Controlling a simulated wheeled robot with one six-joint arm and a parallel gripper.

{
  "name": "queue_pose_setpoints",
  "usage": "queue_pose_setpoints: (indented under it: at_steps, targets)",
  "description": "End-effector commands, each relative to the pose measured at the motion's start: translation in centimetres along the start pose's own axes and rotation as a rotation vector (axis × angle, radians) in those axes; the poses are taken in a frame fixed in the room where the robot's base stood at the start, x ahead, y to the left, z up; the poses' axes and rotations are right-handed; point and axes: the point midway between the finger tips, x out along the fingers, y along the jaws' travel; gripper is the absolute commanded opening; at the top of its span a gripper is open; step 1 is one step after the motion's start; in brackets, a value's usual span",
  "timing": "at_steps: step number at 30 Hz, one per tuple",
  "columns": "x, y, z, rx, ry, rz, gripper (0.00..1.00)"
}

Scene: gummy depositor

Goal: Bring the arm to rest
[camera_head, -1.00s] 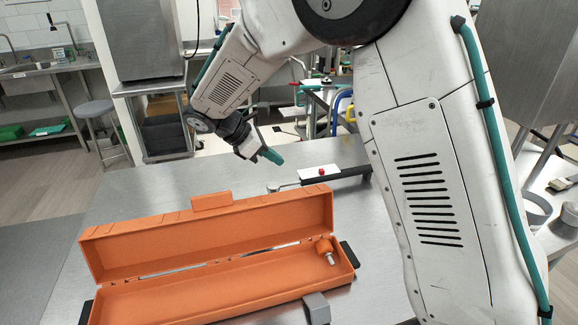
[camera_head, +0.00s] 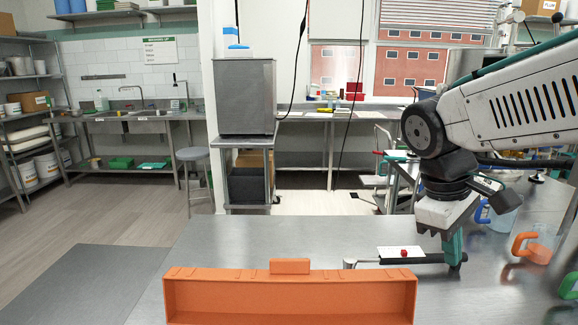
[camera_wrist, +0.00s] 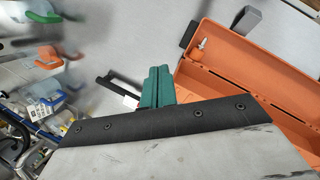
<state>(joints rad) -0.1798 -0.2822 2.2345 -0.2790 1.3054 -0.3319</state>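My arm enters from the right in the head view and bends down at the wrist. My gripper (camera_head: 453,262) points down over the steel table, near the right end of a dark bar. In the wrist view its two green fingers (camera_wrist: 158,72) lie side by side with nothing visible between them. I cannot tell from the head view whether the fingertips touch the table.
An orange case (camera_head: 290,292) stands open at the table's front; its inside shows in the wrist view (camera_wrist: 235,65). A white plate (camera_head: 385,252) with a red knob (camera_head: 405,252) lies left of my gripper.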

Motion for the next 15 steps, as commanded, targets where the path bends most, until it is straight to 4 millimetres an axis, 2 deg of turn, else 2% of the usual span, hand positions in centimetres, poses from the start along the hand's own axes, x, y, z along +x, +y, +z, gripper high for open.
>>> queue_pose_setpoints:
  at_steps: [1,6,10,15]
  targets:
    - [0.1,-0.7,1.8,0.071,0.032,-0.021,0.0]
    - [1.1,-3.5,6.4,0.302,0.126,-0.1,0.0]
    - [2.1,-5.6,8.7,0.454,0.187,-0.157,0.0]
    - [3.1,-7.4,10.2,0.578,0.233,-0.207,0.0]
